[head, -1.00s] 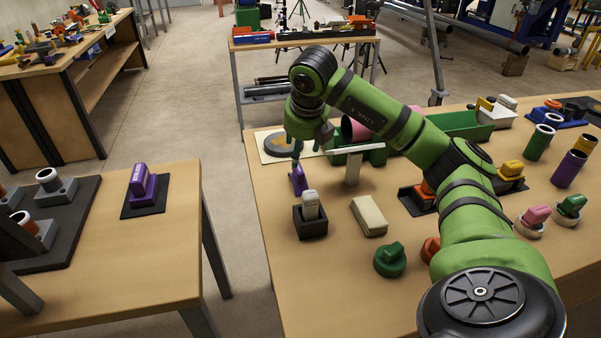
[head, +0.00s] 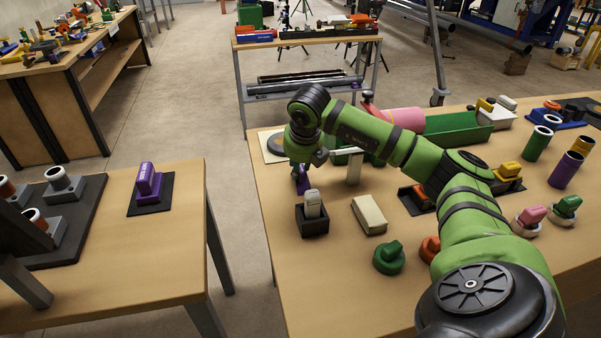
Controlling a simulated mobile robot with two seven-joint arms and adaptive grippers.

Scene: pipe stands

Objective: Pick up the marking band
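A similar purple piece (head: 148,181) stands on a black mat on the left table, away from the gripper. My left gripper is not in view.
Near the gripper are a black box with a grey block (head: 313,219), a cream block (head: 369,215) and a T-shaped stand (head: 354,167). A round grey disc (head: 275,146) lies behind. A green knob (head: 389,258) stands nearer. A gap separates the two tables.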

